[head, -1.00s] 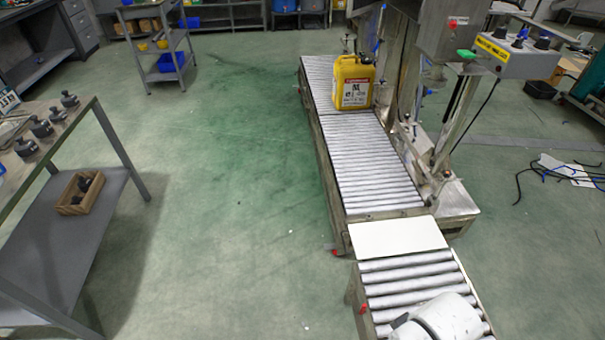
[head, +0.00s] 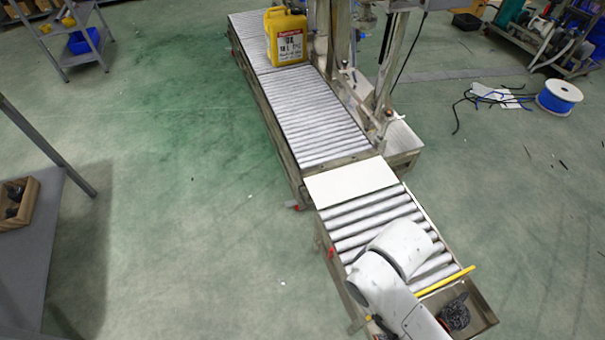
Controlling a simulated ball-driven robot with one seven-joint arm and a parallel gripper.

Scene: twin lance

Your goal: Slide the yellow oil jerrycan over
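The yellow oil jerrycan (head: 286,40) stands upright on the far part of the roller conveyor (head: 308,122), at the top middle of the head view. It has a white and red label on its front and a handle on top. My white arm shows at the bottom right, over the near roller section. My gripper cannot be made out; the end of the arm is hidden or out of the picture. The arm is well apart from the jerrycan.
A pale flat plate (head: 350,183) bridges the long conveyor and the near roller section (head: 372,222). A filling machine frame stands right of the jerrycan. A cable reel (head: 558,97) and loose cables lie at right. A grey shelf table (head: 40,235) is at left. Green floor between is clear.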

